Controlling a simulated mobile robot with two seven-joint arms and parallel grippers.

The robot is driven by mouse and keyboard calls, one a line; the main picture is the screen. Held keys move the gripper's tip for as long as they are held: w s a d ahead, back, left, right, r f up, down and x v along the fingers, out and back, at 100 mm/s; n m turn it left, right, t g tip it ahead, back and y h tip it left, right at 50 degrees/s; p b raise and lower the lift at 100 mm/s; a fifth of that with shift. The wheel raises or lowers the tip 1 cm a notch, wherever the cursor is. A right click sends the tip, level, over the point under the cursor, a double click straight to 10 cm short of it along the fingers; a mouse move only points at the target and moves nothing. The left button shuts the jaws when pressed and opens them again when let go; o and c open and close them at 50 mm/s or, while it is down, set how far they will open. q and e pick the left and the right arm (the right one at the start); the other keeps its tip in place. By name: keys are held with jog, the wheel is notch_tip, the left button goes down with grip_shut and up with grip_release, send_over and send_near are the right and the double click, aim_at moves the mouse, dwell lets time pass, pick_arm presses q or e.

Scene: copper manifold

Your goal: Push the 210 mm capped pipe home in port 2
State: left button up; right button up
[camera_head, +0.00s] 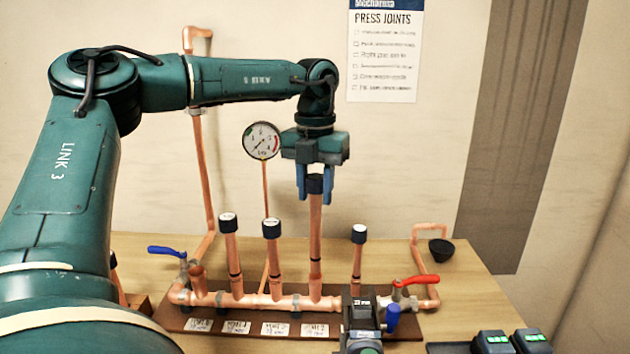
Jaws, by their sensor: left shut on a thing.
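My left gripper (315,188) is shut on the top of a tall copper pipe (315,235), with its blue fingers on either side of the dark cap. The pipe stands about upright, and its lower end meets a port of the copper manifold (290,302). A dark band shows low on the pipe; how deep the pipe sits in the port cannot be told. The labels in front of the ports are too small to read surely.
Capped pipes stand left of the held pipe (230,255) (272,255) and right of it (358,255). A pressure gauge (262,141) is close behind the gripper.

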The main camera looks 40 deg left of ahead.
pick_arm(q)
jog(key=shift+f, duration=0.1)
dwell(0.4)
jog(key=shift+f, duration=0.25)
dwell(0.6)
jog(key=shift+f+b, duration=0.6)
dwell(0.8)
jog(key=shift+f+b, duration=1)
jog(key=shift+f, duration=0.35)
dwell(2.2)
jog(key=o, duration=1.1)
jog(key=shift+c, duration=0.2)
jog(key=shift+o, duration=0.5)
